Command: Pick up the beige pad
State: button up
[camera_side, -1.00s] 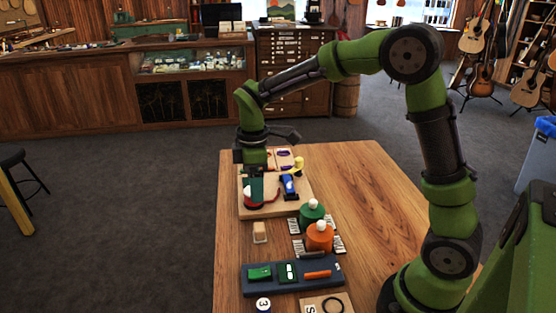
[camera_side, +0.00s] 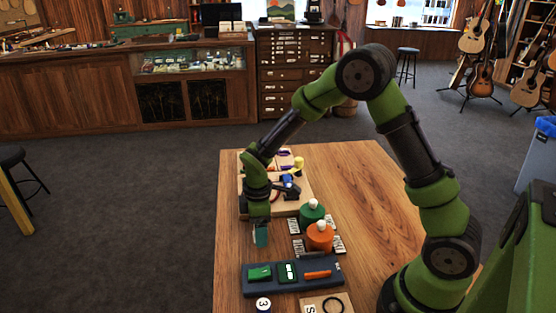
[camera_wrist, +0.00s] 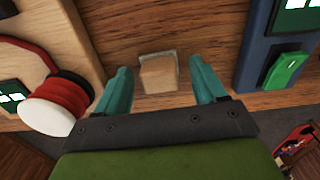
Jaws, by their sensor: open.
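The beige pad (camera_wrist: 158,73) is a small block with a paler edge. It lies on the wooden table, in the upper middle of the wrist view. My gripper (camera_wrist: 163,88) is open, with a teal finger on each side of the picture and the pad between and just beyond the tips. In the side view my gripper (camera_side: 261,237) points down low over the table's left part and hides the pad there. I cannot tell how high the tips are above the table.
A dark blue tray (camera_side: 330,282) holds a green piece (camera_side: 260,273) and an orange bar (camera_side: 317,274). Green (camera_side: 311,211) and orange (camera_side: 320,236) pots stand right of my gripper. A red and white spool (camera_wrist: 55,105) is close by. The table's right side is clear.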

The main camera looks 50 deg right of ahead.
jog(key=c, duration=1)
notch_tip(320, 180, up, 10)
jog(key=shift+r, duration=0.1)
jog(key=shift+c, duration=0.2)
